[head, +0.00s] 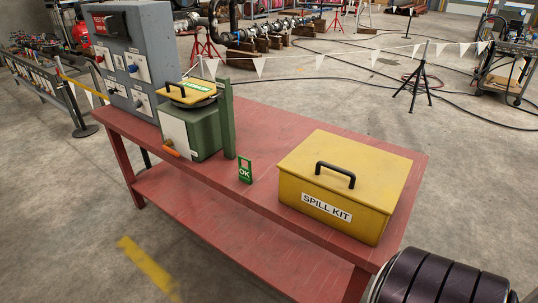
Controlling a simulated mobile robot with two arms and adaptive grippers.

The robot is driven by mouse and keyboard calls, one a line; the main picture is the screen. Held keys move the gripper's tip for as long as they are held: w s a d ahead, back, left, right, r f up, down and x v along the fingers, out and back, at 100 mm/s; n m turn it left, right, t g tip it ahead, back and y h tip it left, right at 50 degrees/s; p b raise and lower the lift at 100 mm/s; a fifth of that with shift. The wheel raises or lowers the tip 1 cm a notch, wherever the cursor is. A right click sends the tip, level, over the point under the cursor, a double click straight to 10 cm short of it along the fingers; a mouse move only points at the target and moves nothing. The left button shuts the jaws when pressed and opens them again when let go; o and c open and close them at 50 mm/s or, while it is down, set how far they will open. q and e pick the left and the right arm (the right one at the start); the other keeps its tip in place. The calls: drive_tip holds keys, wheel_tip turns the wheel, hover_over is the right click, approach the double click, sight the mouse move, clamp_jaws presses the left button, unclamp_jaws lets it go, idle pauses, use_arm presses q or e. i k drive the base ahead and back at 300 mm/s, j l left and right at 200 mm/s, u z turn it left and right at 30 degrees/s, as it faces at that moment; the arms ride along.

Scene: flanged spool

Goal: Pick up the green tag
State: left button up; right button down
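The green tag (245,170) stands upright on the red table (262,122), close to the table's front edge. It has white "OK" lettering and a pale patch at its top. It stands apart from the yellow spill kit box on its right and the green machine on its left, with bare table around it. Neither my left gripper nor my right gripper shows in the head view.
The yellow spill kit box (345,180) with a black handle sits on the table's right part. A green machine (205,128) with a yellow lid and a grey panel cabinet (130,55) stand on the left. A lower shelf (200,212) is bare.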

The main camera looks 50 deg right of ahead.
sight(244, 175)
drive_tip(key=i+j+z, duration=0.15)
drive_tip(key=i+z, duration=0.25)
drive_tip(key=i+j+z, duration=0.2)
drive_tip(key=z, duration=0.25)
drive_tip(key=i+j+z, duration=0.55)
drive_tip(key=j+z, duration=0.3)
drive_tip(key=i+j+z, duration=0.15)
drive_tip(key=j+z, duration=0.25)
